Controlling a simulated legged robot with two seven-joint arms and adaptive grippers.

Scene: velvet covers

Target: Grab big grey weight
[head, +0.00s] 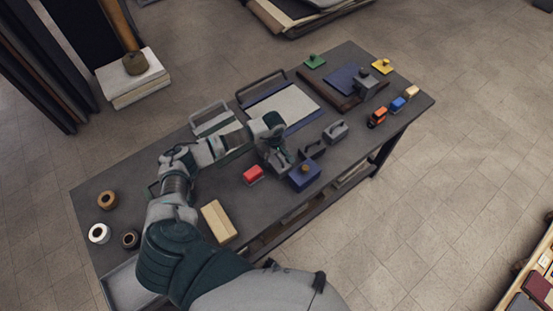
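A grey weight with a loop handle (336,132) stands on the dark table, right of my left gripper. A second grey block with a raised top (365,87) stands farther back on a blue sheet; I cannot tell which of the two is bigger. My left gripper (280,164) hangs over the table between a red block (253,175) and a blue block with a wooden knob (304,176). It is apart from both grey pieces. Its fingers are too small and overlapped to judge their opening. My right gripper is out of view.
A dark handled piece (313,149) stands between my gripper and the nearer grey weight. Small orange (377,117), blue (397,104) and cream (411,92) blocks line the right edge. A wooden block (218,222) and several rolls lie at left.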

